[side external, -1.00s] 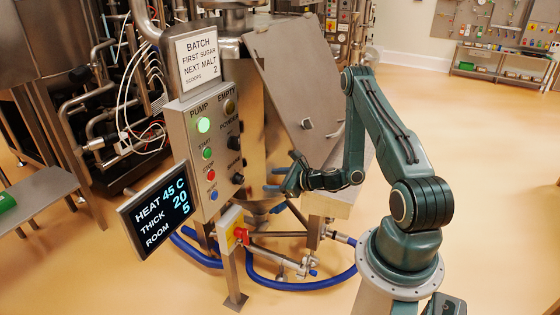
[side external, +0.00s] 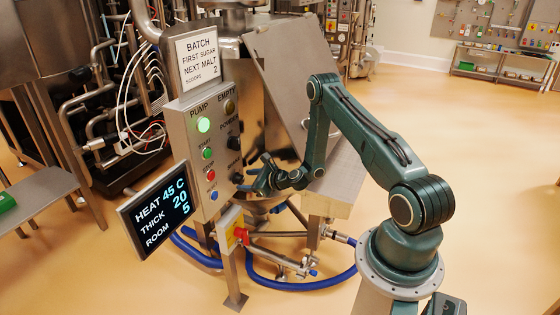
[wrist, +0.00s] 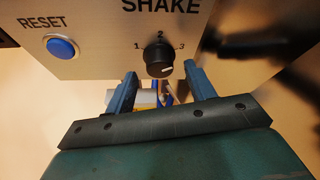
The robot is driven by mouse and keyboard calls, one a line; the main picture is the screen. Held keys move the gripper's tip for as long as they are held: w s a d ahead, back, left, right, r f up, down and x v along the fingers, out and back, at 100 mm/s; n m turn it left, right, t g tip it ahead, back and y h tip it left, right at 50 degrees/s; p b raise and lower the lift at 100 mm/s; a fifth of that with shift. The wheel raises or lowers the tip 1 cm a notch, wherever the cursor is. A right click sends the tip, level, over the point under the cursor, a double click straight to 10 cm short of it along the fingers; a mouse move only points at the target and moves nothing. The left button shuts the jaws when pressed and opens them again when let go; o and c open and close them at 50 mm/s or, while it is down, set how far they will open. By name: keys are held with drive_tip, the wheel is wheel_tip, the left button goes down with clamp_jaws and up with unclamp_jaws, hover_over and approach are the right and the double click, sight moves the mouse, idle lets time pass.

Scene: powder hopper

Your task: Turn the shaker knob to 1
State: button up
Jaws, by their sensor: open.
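The shaker knob (wrist: 159,56) is a round black knob on the steel panel under the word SHAKE, with 1, 2 and 3 marked around its top. A pale mark shows low on its right side; I cannot tell surely which number it points to. My gripper (wrist: 160,82) is open, its two blue fingers reaching toward the panel on either side below the knob, with nothing held between them. In the side view my gripper (side external: 257,174) is close in front of the lower right of the control panel (side external: 190,125); the fingers do not visibly grip the knob.
A blue RESET button (wrist: 62,47) sits left of the knob. The display (side external: 160,215) hangs at the panel's left. A red-and-yellow switch (side external: 241,234) and blue hoses (side external: 305,284) are below. The tilted steel lid (side external: 290,75) stands behind my arm.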

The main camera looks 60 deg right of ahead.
drive_tip(key=shift+x, duration=0.85)
drive_tip(key=c, duration=1)
drive_tip(key=shift+n, duration=0.3)
drive_tip(key=n+h, duration=0.2)
drive_tip(key=shift+a+f+n, duration=0.1)
drive_tip(key=shift+a+n, duration=0.05)
drive_tip(key=shift+n, duration=0.25)
drive_tip(key=shift+f+n+t+h, duration=0.1)
drive_tip(key=shift+n+t+h, duration=0.7)
drive_tip(key=shift+n, duration=0.9)
drive_tip(key=shift+n+h, duration=0.3)
drive_tip(key=shift+h, duration=0.1)
